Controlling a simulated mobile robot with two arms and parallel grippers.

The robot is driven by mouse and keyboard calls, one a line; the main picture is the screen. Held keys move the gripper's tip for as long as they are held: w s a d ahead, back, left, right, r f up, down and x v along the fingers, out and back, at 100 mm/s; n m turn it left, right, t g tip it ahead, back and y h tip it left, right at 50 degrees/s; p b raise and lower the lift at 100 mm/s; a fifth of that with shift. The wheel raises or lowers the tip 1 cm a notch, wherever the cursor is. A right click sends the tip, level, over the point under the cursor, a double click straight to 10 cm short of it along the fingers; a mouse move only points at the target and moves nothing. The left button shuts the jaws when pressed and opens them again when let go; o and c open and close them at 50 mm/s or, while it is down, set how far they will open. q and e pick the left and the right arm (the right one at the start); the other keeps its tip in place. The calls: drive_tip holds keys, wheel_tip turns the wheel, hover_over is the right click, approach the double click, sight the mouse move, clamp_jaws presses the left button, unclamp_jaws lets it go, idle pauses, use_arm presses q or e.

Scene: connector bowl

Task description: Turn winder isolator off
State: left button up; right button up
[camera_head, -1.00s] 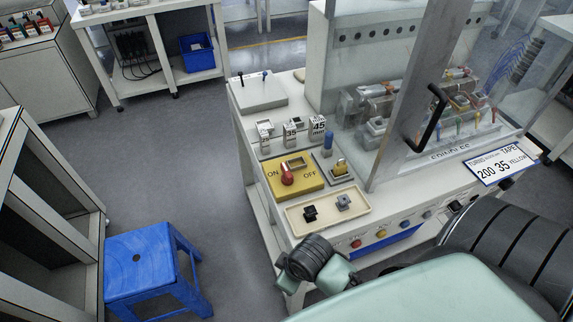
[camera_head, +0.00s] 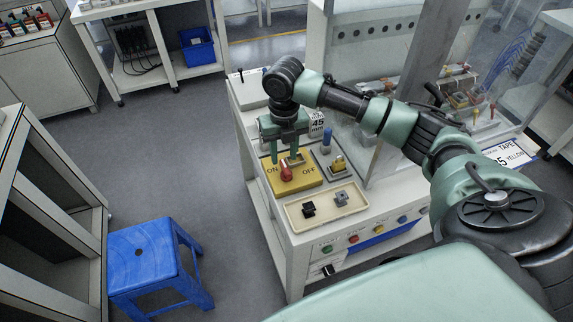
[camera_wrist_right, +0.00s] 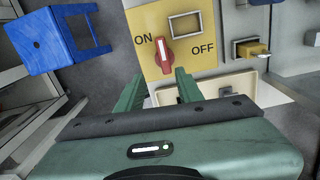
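The winder isolator is a yellow plate (camera_head: 308,183) on the machine's white top, with ON at left, OFF at right and a red knob (camera_head: 286,173). In the right wrist view the yellow plate (camera_wrist_right: 199,60) fills the upper middle. There the red knob (camera_wrist_right: 165,60) is elongated, its upper end leaning slightly toward ON. My right gripper (camera_head: 284,160) points down at the plate from its far side. In the wrist view its fingers (camera_wrist_right: 158,76) are open, with the knob just beyond the gap between the tips. I see no contact. My left gripper is out of view.
A cream tray (camera_head: 326,221) with black and grey connectors lies in front of the plate. A connector with a yellow body (camera_head: 338,166) stands right of it. A glass guard and metal post rise at right. A blue stool (camera_head: 145,260) stands on the floor at left.

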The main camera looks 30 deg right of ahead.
sight(287, 169)
drive_tip(key=shift+w+d+r+n, duration=0.1)
drive_tip(key=shift+d+r+n, duration=0.2)
drive_tip(key=shift+d+r, duration=0.2)
drive_tip(key=shift+f, duration=0.25)
wheel_tip(287, 169, down, 7)
drive_tip(key=shift+f+p, duration=0.1)
drive_tip(key=shift+p, duration=0.6)
clamp_jaws()
